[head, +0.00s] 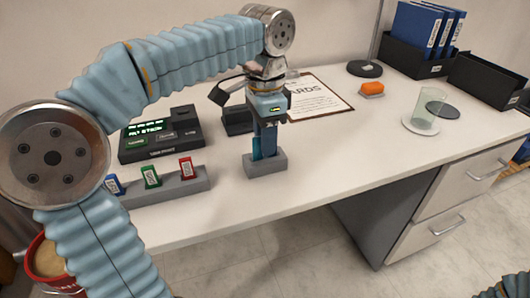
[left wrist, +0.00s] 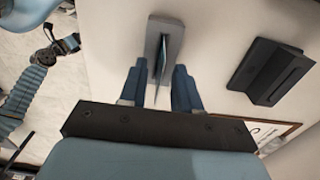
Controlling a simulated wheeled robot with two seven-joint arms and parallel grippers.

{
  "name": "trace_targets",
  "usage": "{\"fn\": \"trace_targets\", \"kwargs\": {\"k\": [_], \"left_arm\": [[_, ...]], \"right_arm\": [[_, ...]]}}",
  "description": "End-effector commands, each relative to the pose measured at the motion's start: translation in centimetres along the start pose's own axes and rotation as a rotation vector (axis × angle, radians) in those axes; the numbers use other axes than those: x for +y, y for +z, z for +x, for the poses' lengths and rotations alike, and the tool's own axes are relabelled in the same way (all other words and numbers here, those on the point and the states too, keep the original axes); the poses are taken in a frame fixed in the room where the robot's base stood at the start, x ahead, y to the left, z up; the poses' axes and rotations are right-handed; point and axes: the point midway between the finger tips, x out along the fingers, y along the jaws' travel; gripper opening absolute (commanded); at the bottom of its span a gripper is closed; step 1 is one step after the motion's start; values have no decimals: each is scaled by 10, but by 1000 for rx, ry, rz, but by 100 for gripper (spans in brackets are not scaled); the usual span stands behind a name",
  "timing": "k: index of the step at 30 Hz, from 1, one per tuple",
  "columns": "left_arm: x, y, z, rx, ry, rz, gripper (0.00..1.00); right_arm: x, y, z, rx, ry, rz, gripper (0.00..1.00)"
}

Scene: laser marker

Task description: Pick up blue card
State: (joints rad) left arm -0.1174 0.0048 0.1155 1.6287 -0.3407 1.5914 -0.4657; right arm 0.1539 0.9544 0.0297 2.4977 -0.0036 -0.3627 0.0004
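My left gripper (head: 263,155) points down over a small grey slotted block (head: 279,164) on the table. In the left wrist view, a thin card (left wrist: 160,62) stands edge-on in the slot of that block (left wrist: 173,40), between the two fingers (left wrist: 159,72). The fingers are apart, with gaps on both sides of the card. Its face colour is hard to tell. A blue card (head: 115,186) also stands at the left of the grey rack (head: 185,189), partly hidden by my left arm. My right gripper (left wrist: 68,44) seems to show small in the left wrist view; its fingers are unclear.
A green card (head: 151,177) and a red card (head: 186,167) stand in the rack. Behind are a black marker device (head: 160,138), a dark slotted block (head: 237,121) and a clipboard (head: 322,98). A glass (head: 428,106) stands to the right. The table's front middle is clear.

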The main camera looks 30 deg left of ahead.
Motion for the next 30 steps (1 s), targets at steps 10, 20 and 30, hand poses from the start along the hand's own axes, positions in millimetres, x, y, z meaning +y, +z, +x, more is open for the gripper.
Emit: {"fn": "trace_targets", "kwargs": {"k": [10,20,30], "left_arm": [[0,0,20,1,0,0,32],[0,0,20,1,0,1,0],[0,0,19,1,0,1,0]], "right_arm": [[1,0,3,1,1,1,43],[1,0,3,1,0,1,43],[1,0,3,1,0,1,43]]}}
